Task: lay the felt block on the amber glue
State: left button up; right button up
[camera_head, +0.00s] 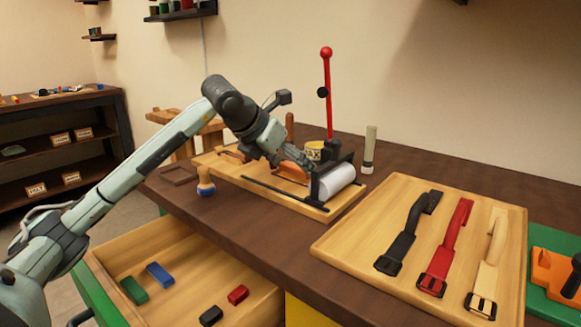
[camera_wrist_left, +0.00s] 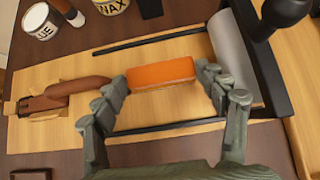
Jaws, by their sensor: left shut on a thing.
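An orange block (camera_wrist_left: 161,73), which I take for the felt block, lies between the fingertips of my left gripper (camera_wrist_left: 163,78) in the left wrist view. The gripper is shut on it by its two short ends. In the head view my left gripper (camera_head: 302,164) is low over the wooden board (camera_head: 232,169), and part of the orange block (camera_head: 291,172) shows beside it. I cannot tell whether the block touches the board. I cannot make out a separate patch of amber glue; the block or gripper may hide it. My right gripper is not in view.
A white roller (camera_head: 336,180) and a red-knobbed lever (camera_head: 327,90) stand at the board's right end. Tins labelled GLUE (camera_wrist_left: 42,22) and WAX (camera_wrist_left: 111,4) stand behind. A tray (camera_head: 330,240) holds three straps. The open drawer (camera_head: 187,290) holds several coloured blocks.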

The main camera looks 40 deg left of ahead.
pick_arm(q)
jog(key=shift+f, duration=0.5)
jog(key=shift+f, duration=0.1)
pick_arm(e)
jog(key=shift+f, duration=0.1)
pick_arm(q)
jog(key=o, duration=0.5)
jog(key=shift+o, duration=0.8)
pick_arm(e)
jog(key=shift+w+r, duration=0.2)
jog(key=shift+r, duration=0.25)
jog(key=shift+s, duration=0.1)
pick_arm(q)
jog(key=shift+s+r, duration=0.1)
jog(key=shift+r, duration=0.15)
jog(key=b+v, duration=0.1)
jog(key=v, duration=1)
jog(key=shift+s+r+b, duration=0.2)
jog(key=shift+b, duration=0.2)
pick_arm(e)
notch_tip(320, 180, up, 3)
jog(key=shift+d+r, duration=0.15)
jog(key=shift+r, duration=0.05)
pick_arm(q)
jog(key=shift+a, duration=0.1)
